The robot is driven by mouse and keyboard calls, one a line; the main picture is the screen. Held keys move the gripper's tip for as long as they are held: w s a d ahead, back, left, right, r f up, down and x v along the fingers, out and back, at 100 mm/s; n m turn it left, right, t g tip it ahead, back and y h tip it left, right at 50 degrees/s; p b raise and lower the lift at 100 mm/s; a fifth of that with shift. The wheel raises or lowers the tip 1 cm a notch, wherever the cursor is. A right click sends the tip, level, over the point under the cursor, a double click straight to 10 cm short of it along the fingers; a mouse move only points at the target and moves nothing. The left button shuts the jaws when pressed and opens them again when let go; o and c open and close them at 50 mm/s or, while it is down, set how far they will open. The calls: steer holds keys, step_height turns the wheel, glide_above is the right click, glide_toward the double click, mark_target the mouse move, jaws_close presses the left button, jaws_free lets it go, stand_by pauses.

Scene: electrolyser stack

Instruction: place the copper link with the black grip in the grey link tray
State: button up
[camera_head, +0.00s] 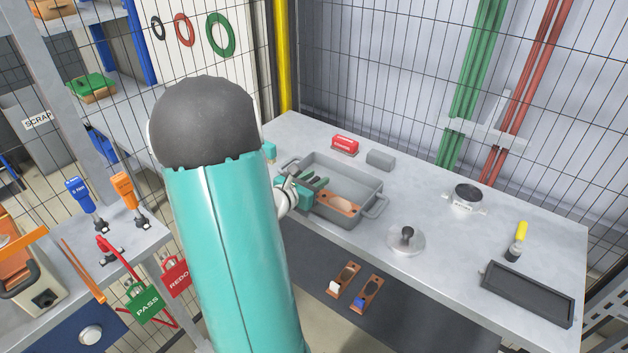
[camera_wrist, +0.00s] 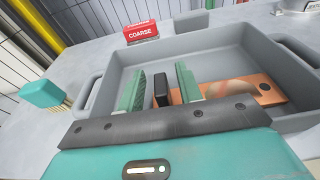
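The copper link (camera_head: 338,203) lies inside the grey link tray (camera_head: 364,216), along its near side, and appears to rest on the tray floor. In the wrist view the copper link (camera_wrist: 245,91) runs to the right, with its black grip (camera_wrist: 161,88) upright at its left end. My gripper (camera_head: 309,184) is low over the tray's left part. In the wrist view my gripper (camera_wrist: 162,86) has its green fingers apart, one on each side of the black grip, with a gap on both sides. The right finger hides part of the link.
A red COARSE block (camera_head: 345,145) and a grey block (camera_head: 380,159) stand behind the tray. A round knobbed lid (camera_head: 406,240) stands right.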

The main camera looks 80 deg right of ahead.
steer(key=v, duration=1.2)
steer(key=shift+w, duration=0.15)
steer(key=w+a+r+m+t+y, duration=0.3)
steer(key=w+a+m+t+y, duration=0.1)
steer(key=a, duration=1)
steer(key=w+a+r+m+t+y, duration=0.3)
steer(key=w+a+r+m+y, duration=0.1)
steer(key=a, duration=1)
steer(key=w+a+r+m+t+y, duration=0.4)
steer(key=w+a+m+y, duration=0.1)
steer(key=a, duration=0.9)
steer(key=shift+a+t+y, duration=0.25)
steer(key=shift+t+y, duration=0.05)
steer(key=shift+y, duration=0.4)
steer(key=shift+w+d+f+m, duration=0.1)
steer(key=shift+d+m, duration=0.15)
steer(key=shift+m, duration=0.05)
